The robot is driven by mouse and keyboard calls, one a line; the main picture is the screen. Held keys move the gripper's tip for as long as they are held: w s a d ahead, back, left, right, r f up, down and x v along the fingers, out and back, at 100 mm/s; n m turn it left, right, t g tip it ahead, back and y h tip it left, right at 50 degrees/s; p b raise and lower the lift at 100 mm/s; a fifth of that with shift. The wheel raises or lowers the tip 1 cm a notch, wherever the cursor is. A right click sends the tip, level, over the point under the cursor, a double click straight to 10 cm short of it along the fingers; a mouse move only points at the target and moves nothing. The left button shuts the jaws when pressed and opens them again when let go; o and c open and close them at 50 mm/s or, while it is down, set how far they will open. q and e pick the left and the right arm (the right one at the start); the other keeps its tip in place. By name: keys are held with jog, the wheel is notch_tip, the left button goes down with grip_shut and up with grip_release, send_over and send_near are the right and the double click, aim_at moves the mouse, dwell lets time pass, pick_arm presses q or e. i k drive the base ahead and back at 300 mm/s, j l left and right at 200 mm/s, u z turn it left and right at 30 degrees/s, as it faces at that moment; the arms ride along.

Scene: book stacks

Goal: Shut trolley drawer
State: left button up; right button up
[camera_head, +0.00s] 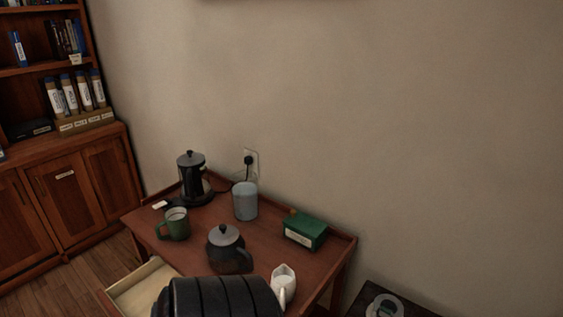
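The wooden trolley (267,233) stands against the wall at the bottom centre. Its drawer (143,284) is pulled out on the left side, and the pale inside shows. The lower part of the drawer is cut off by the frame edge. A dark ribbed rounded form (222,297) covers part of the drawer's right end and the trolley's near edge; I cannot tell whether it is part of my own body. Neither of my grippers can be made out.
On the trolley top are a black kettle (192,178), green mug (175,224), grey canister (245,201), dark teapot (229,250), green box (305,231) and white jug (283,281). A wooden bookcase (62,193) stands at left. Bare floor (62,292) lies left of the drawer.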

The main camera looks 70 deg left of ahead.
aim_at(135, 294)
jog(key=j+u, duration=0.1)
jog(key=u, duration=3.5)
